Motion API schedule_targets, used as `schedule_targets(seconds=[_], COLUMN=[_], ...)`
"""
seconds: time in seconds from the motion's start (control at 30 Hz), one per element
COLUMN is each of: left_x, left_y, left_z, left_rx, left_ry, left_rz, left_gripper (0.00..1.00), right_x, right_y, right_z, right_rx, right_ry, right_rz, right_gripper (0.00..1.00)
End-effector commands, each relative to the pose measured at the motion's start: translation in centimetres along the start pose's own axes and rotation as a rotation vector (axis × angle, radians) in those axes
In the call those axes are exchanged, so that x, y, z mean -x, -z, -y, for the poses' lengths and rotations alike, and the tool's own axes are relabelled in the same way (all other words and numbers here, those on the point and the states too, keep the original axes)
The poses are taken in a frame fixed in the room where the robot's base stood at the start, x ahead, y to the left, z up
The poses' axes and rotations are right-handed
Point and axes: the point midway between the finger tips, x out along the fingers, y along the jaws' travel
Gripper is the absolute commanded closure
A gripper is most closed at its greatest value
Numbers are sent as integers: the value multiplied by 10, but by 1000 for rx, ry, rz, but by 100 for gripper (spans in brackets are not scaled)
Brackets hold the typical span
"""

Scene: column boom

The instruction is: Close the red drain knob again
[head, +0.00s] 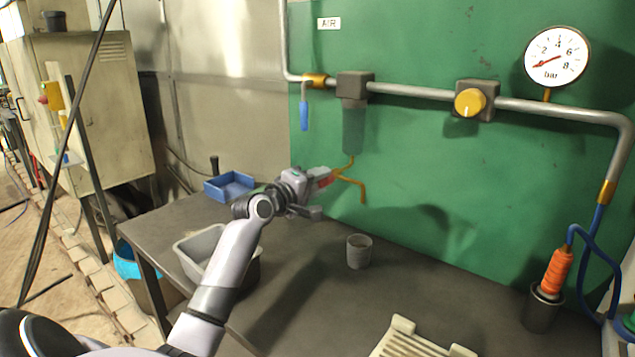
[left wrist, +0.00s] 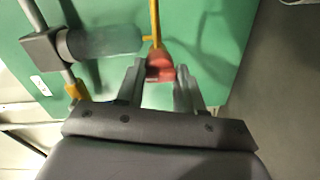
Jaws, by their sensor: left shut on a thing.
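The red drain knob (head: 324,176) sits on a brass drain pipe (head: 362,188) under the filter bowl (head: 354,130), in front of the green panel. In the left wrist view the red knob (left wrist: 160,67) lies between the fingers. My left gripper (head: 321,183) reaches it from the left and is shut on the knob, partly hiding it. In the left wrist view my left gripper (left wrist: 160,80) has a finger on either side of the knob. The knob's turn position cannot be told. My right gripper is not in view.
On the bench (head: 300,285) stand a grey cup (head: 359,251), a grey bin (head: 196,245), a blue tray (head: 229,186) and a cream rack (head: 405,342). The air pipe carries a blue lever (head: 304,115), a yellow knob (head: 469,102) and a pressure gauge (head: 557,57).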

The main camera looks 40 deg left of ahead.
Motion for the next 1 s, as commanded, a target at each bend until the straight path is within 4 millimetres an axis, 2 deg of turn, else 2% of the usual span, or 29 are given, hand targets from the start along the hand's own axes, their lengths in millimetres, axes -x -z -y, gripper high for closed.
schedule_targets(seconds=[0.27, 0.7, 0.73, 0.8, 1.0], left_x=[0, 0, 0, 0, 0], left_y=[0, 1, 1, 1, 1], left_z=[-2, -3, -3, -3, -2], left_rx=[71, 80, 80, 79, 78], left_ry=[-6, -8, -8, -8, -4], left_rz=[3, 2, 2, 2, 3], left_gripper=[94, 94, 60, 40, 40], right_x=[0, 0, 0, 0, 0], right_y=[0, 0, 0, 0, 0], right_z=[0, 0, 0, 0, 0], right_rx=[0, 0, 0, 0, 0], right_ry=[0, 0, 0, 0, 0], right_rz=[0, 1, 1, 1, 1], right_gripper=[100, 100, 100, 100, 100])
